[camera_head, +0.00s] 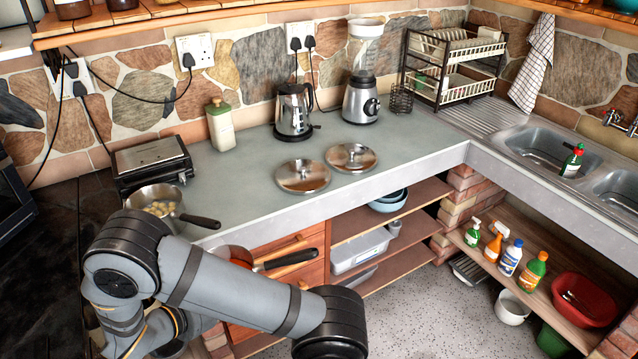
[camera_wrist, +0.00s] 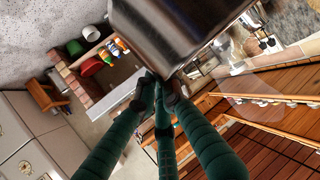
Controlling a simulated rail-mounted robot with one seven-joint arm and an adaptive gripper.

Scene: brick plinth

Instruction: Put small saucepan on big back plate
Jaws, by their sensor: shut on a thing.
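In the head view, a small metal saucepan (camera_head: 153,196) with pale pieces of food in it is at the left, its black handle pointing right. A second pan (camera_head: 236,252), reddish inside, is partly hidden behind my arm, its black handle over the drawer fronts. In the wrist view, the green fingers of my gripper (camera_wrist: 160,88) are closed together against a dark, shiny metal saucepan (camera_wrist: 180,35) that fills the top. Which of the two pans this is cannot be told. My gripper is hidden in the head view. The big back plate cannot be made out.
A black and steel appliance (camera_head: 150,162) stands behind the small saucepan. Two metal lids (camera_head: 302,176) lie on the grey counter (camera_head: 240,190). A kettle (camera_head: 293,112), a blender (camera_head: 361,98) and a bottle (camera_head: 220,126) stand along the wall. The counter's middle is clear.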

